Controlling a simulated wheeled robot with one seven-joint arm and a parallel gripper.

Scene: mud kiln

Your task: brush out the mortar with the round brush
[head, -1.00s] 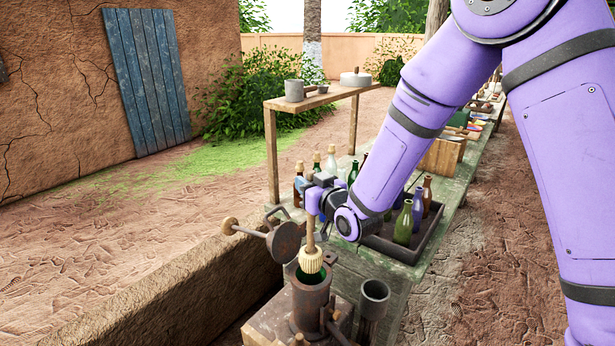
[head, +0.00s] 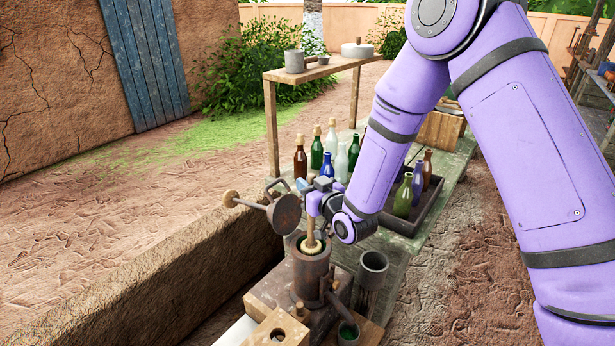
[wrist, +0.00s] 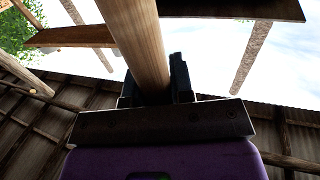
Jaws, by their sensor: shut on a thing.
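The mortar is a rusty brown upright cylinder (head: 309,274) on a wooden base at the lower middle of the head view. The round brush (head: 311,243) has a wooden handle and a pale bristle head. The brush stands upright with its head down in the mortar's mouth, so the lower bristles are hidden. My gripper (head: 315,203) is shut on the brush handle above the mortar. The wrist view shows the wooden handle (wrist: 138,45) between the dark jaws.
A round metal lid on an arm (head: 285,213) stands open behind the mortar. A grey cup-like tube (head: 372,268) stands close at its right. Several bottles (head: 325,160) stand on the green bench behind, some in a dark tray (head: 425,222). A shelf (head: 322,67) rises beyond.

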